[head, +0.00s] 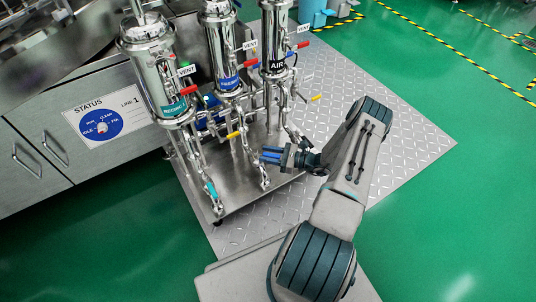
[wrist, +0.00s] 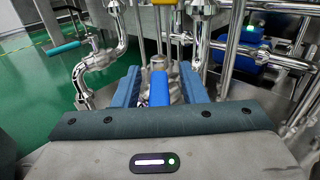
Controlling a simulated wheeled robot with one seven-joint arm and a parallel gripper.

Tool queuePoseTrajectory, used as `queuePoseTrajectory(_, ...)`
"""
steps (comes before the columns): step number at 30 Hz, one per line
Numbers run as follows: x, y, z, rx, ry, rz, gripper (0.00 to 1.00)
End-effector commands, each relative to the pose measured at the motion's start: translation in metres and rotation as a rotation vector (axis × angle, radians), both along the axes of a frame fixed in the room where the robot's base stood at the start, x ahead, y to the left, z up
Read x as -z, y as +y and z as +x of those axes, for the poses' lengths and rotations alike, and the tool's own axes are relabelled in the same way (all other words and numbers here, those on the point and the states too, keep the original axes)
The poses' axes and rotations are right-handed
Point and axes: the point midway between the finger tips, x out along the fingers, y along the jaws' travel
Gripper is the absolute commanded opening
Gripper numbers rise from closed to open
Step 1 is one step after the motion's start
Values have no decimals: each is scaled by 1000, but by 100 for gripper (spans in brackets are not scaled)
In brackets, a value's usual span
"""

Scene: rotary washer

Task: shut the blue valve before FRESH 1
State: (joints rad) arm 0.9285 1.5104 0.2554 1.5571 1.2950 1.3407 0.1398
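My gripper (wrist: 160,92) is open, with one dark blue finger on each side of the handle and a visible gap on both sides. In the head view my gripper (head: 271,156) is at the lower pipes in front of the filter housings. There I cannot clearly tell the handle from the fingers. The middle housing (head: 222,45) has a blue label, too small to read surely.
A teal handle (head: 211,188) sits on the left pipe; it also shows in the wrist view (wrist: 65,48). A yellow handle (head: 234,135) is left of my gripper. Bent steel pipes stand close on both sides. A blue pump (wrist: 238,52) lies behind right. Green floor is clear at right.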

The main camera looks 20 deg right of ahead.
Motion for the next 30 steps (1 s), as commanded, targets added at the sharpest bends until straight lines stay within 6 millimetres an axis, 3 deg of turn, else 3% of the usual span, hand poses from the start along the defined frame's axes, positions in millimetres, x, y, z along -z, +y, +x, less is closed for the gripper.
queuePoseTrajectory(6,-1,1,0,-2,-1,2,38)
queuePoseTrajectory(10,-2,-9,-7,1,-2,1,38)
queuePoseTrajectory(24,-2,-88,-69,3,0,0,38)
queuePoseTrajectory(30,-1,-106,-82,1,-1,1,38)
